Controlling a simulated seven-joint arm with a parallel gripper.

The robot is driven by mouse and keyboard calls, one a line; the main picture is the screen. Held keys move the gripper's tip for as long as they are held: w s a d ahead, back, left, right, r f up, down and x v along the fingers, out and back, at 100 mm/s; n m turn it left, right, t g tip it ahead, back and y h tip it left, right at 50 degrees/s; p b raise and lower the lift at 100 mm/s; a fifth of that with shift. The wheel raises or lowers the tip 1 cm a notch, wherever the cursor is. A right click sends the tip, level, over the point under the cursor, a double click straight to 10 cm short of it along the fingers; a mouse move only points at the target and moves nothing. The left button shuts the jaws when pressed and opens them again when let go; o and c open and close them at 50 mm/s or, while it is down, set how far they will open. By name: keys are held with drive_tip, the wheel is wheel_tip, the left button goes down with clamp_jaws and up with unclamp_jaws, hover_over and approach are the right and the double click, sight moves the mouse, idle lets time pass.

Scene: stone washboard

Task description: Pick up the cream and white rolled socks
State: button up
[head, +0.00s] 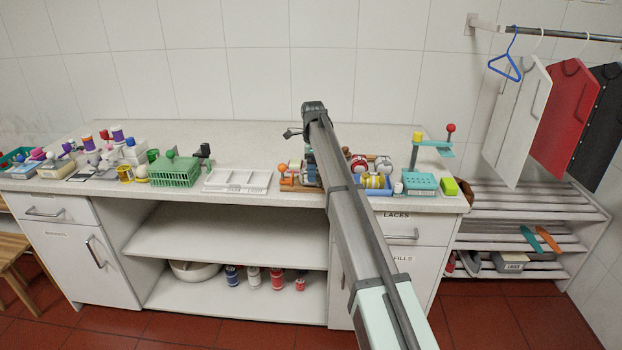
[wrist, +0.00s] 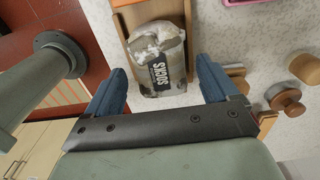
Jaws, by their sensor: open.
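The cream and white rolled socks (wrist: 158,45) lie as a bundle with a dark lettered band on a wooden tray (wrist: 124,26) in the wrist view. My gripper (wrist: 160,68) is open, with its two blue fingers spread. The bundle shows between and just beyond the fingertips, with a gap on each side. Whether the fingers are down at its height I cannot tell. In the head view the arm hides most of the gripper, and I cannot make out the socks there.
Wooden knobs (wrist: 285,99) stand close to the right finger. A blue tray (head: 376,190) of rolls is right of the arm, with a teal box (head: 419,184) beyond. A white divided tray (head: 237,181) and green basket (head: 175,172) stand left. The counter's back strip is clear.

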wheel_tip(320, 180, down, 2)
drive_tip(key=shift+c, duration=0.2)
drive_tip(key=c, duration=1.1)
drive_tip(key=r, duration=0.9)
drive_tip(key=shift+w+d+r, duration=0.1)
drive_tip(key=shift+d+r, duration=0.2)
drive_tip(key=d+m, duration=0.1)
drive_tip(key=d, duration=0.5)
drive_tip(key=w+d, duration=0.1)
drive_tip(key=d, duration=0.6)
drive_tip(key=w+d+m, duration=0.1)
drive_tip(key=d, duration=0.5)
drive_tip(key=shift+w+d+m, duration=0.25)
drive_tip(key=shift+d+m, duration=0.05)
drive_tip(key=shift+d, duration=0.05)
drive_tip(key=shift+s+d+f+n, duration=0.15)
drive_tip(key=shift+s+d+n, duration=0.3)
drive_tip(key=shift+d, duration=2.5)
drive_tip(key=shift+s+d+f+n, duration=0.1)
drive_tip(key=shift+s+d+n, duration=0.35)
drive_tip(key=shift+d, duration=2.45)
drive_tip(key=shift+s+d+f+n, duration=0.15)
drive_tip(key=shift+s+d+n, duration=0.3)
drive_tip(key=shift+d, duration=2.5)
